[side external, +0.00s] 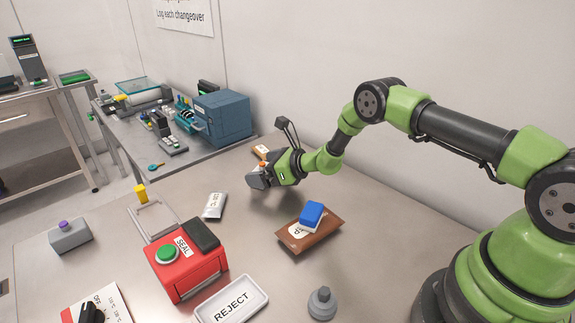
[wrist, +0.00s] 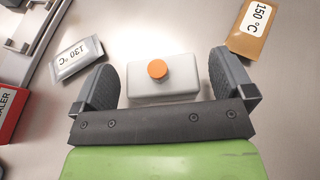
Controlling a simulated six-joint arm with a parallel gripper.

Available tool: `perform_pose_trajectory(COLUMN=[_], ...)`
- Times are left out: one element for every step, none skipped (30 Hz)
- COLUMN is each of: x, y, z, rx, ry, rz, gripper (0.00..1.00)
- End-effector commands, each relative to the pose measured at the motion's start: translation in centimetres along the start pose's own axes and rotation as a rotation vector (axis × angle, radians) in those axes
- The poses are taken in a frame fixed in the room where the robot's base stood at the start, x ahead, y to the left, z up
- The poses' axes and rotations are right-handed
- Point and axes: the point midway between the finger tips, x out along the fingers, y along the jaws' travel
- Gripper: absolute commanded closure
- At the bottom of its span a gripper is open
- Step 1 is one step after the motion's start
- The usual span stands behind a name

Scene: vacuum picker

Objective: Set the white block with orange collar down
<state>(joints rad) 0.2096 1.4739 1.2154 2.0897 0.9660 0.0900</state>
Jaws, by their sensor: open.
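The white block with an orange collar (wrist: 150,88) lies between the fingers of my gripper (wrist: 165,80) in the wrist view. A narrow gap shows on each side of it, so the fingers are open and apart from it. Its round orange top faces the camera. It appears to rest on the metal table (wrist: 180,30). In the side view my gripper (side external: 262,178) is low over the far part of the table, and the block is mostly hidden behind it.
A silver 130 °C pouch (side external: 214,206) lies nearby, and a brown 150 °C pouch (wrist: 256,27) is on the other side. The red sealer (side external: 190,265) and REJECT tray (side external: 250,307) stand nearer the camera.

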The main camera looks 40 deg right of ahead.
Motion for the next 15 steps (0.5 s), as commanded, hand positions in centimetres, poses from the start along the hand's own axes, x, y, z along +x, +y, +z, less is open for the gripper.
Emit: perform_pose_trajectory(x=[-0.6, -1.0, -1.5, -1.9, -2.4, -3.0, -3.6, -4.1, -4.8, -5.3, -5.8, -6.5, -7.1, -7.6, -8.2], y=[-0.1, -0.1, -0.1, -0.1, -0.1, -0.1, -0.1, -0.1, -0.1, -0.1, -0.1, -0.1, -0.1, -0.1, -0.1], z=[0.0, 0.0, 0.0, 0.1, 0.1, 0.0, 0.0, 0.0, 0.0, 0.1, 0.0, 0.0, 0.0, 0.0, 0.1], rx=[0.002, 0.002, 0.003, 0.002, 0.003, 0.003, 0.002, 0.003, 0.003, 0.003, 0.003, 0.003, 0.002, 0.003, 0.002], ry=[0.001, 0.001, 0.001, 0.002, 0.001, 0.002, 0.002, 0.002, 0.002, 0.001, 0.001, 0.001, 0.001, 0.001, 0.0], rz=[-0.001, -0.002, -0.002, -0.003, -0.003, -0.004, -0.003, -0.003, -0.004, -0.005, -0.005, -0.005, -0.006, -0.005, -0.005], gripper=[0.0, 0.0, 0.0, 0.0, 0.0, 0.0, 0.0, 0.0, 0.0, 0.0, 0.0, 0.0, 0.0, 0.0, 0.0])
